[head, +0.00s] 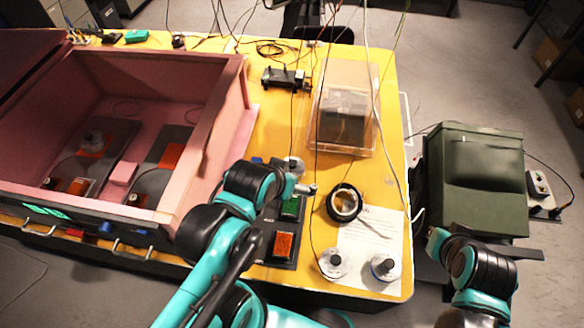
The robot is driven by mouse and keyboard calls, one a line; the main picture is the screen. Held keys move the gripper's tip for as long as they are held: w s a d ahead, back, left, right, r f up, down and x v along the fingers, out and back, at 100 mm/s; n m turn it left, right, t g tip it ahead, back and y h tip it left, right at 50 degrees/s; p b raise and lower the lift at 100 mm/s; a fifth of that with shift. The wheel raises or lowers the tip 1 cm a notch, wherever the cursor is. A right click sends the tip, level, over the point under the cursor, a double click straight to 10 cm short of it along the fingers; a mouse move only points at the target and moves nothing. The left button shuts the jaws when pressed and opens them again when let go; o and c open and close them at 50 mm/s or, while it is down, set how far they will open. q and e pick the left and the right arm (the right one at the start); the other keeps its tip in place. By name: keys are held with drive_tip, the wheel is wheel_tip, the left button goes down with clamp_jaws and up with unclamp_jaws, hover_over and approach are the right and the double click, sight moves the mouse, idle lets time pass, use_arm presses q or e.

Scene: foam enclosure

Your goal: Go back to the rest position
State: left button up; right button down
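My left arm, teal and black, reaches up from the bottom over the front of the yellow table (280,130). My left gripper (304,188) is over the table, just above the green button of a dark control panel (262,243) and left of a black tape roll (345,202). I see nothing clearly held in it, but its fingers are too small and edge-on to tell open from shut. My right arm is at the lower right, off the table. Its end (437,240) is beside the green case; the fingers cannot be made out.
A pink foam enclosure (232,110) with open lid fills the left. A clear box (345,105) stands on the table's right side. Two round knobs (334,262) (385,267) sit at the front right. A dark green case (475,180) stands right of the table. Cables hang overhead.

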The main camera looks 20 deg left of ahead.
wheel_tip(320, 180, down, 12)
drive_tip(key=b, duration=1.2)
